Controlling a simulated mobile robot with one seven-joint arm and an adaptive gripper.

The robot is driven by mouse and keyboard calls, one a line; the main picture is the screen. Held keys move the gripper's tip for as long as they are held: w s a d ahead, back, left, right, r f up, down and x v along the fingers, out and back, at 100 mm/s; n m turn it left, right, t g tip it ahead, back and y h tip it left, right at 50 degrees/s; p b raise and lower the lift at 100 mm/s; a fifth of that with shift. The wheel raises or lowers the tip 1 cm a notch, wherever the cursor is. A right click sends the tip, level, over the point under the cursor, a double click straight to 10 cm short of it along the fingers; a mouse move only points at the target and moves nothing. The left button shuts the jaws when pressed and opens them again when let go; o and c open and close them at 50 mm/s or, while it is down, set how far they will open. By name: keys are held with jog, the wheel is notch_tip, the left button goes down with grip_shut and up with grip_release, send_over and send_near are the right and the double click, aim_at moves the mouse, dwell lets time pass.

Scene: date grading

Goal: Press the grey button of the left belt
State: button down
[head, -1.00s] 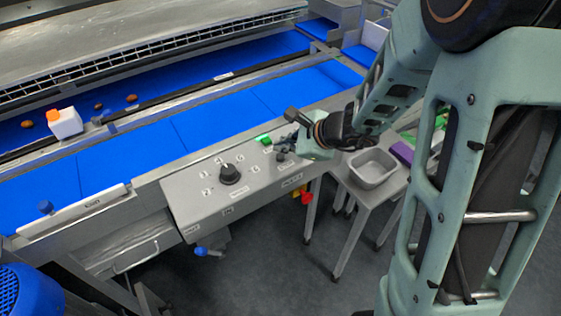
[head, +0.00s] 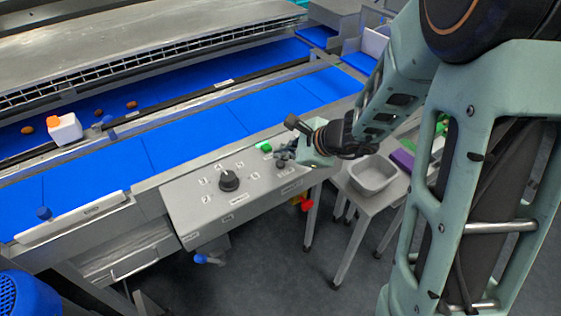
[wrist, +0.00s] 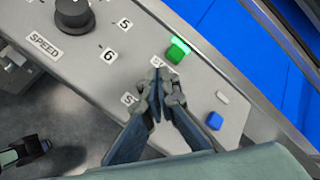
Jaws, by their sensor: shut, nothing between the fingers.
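The control panel (head: 212,207) carries a black speed knob (head: 229,181), a green button (head: 265,146) and labels. In the wrist view the green button (wrist: 178,50) is lit, and a blue button (wrist: 214,120) stands near the panel's edge. My gripper (head: 282,155) is over the right end of the panel. In the wrist view its fingers (wrist: 160,82) are shut with nothing between them, beside the green button and left of the blue one. I cannot make out a grey button clearly. A small dark knob-like shape (head: 280,164) shows by the fingertips in the head view.
A grey bin (head: 373,175) stands on a small table at right. A red item (head: 306,203) hangs below the panel.

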aim_at(283, 164)
jog(key=shift+f+b, duration=0.2)
jog(key=shift+b, duration=0.1)
jog(key=shift+f+b, duration=0.25)
jog(key=shift+b, duration=0.15)
jog(key=shift+f+b, duration=0.45)
jog(key=shift+b, duration=0.1)
dwell(1.0)
jog(key=shift+r, duration=0.1)
jog(key=shift+r+p, duration=0.6)
jog(key=shift+r, duration=0.2)
notch_tip(283, 164, up, 5)
jog(key=p, duration=0.4)
dwell(0.9)
